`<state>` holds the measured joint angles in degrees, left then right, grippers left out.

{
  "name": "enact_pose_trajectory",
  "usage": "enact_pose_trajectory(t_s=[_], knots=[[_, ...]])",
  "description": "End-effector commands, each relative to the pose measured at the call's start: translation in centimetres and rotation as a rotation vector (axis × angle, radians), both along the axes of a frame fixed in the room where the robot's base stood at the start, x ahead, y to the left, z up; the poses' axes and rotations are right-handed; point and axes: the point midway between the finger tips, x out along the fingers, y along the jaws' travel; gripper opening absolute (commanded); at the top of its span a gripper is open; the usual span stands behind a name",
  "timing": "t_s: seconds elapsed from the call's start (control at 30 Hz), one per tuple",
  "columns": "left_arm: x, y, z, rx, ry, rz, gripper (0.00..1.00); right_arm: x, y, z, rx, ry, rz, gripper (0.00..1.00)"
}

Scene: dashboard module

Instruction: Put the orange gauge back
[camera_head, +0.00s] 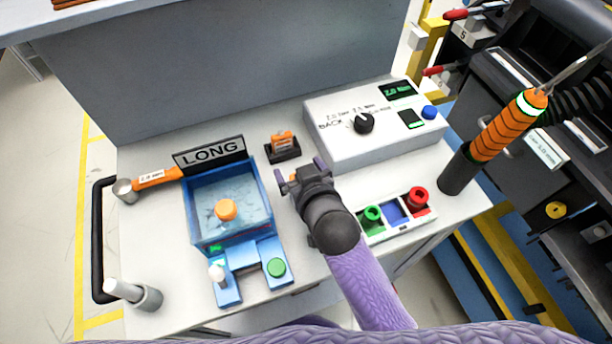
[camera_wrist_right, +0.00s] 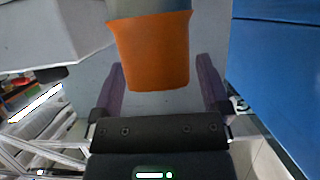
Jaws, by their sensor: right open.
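The small orange gauge (camera_head: 283,139) stands upright in a black holder (camera_head: 284,154) on the white bench top, between the blue fixture and the control box. My right gripper (camera_head: 302,177) is open, just in front of the holder and apart from the gauge. In the right wrist view, an orange tapered piece (camera_wrist_right: 152,55) with a grey part above it shows between the purple fingers of my right gripper (camera_wrist_right: 162,82). It looks like the gauge, and a gap shows on both sides of it. My left gripper is not in view.
A blue fixture (camera_head: 263,192) with an orange knob (camera_head: 225,210) and a LONG sign (camera_head: 210,151) stands to the left. The control box (camera_head: 350,150) stands to the right, with a tray of coloured cups (camera_head: 395,213) in front. An orange driver (camera_head: 497,135) stands far right.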

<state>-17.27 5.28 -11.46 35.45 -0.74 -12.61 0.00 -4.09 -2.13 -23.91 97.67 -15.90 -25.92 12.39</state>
Motion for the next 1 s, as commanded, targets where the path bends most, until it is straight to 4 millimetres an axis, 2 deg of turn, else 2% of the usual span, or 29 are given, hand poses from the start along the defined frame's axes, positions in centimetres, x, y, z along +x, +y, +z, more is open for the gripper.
enact_pose_trajectory(t_s=[0.07,0.3,0.5,0.63,1.0], knots=[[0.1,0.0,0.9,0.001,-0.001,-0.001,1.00,-0.1,0.0,1.4,0.000,-0.003,0.000,0.97],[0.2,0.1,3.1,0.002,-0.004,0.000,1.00,-6.1,-2.0,3.9,0.001,0.001,0.000,0.97],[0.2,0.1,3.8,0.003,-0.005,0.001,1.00,-9.7,-3.1,5.2,0.001,0.000,0.000,0.97],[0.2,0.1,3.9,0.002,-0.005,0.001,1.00,-10.5,-3.4,5.5,-0.001,-0.001,0.000,0.97],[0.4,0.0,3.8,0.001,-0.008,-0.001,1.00,-10.5,-3.4,5.5,0.000,-0.001,0.000,0.97]])
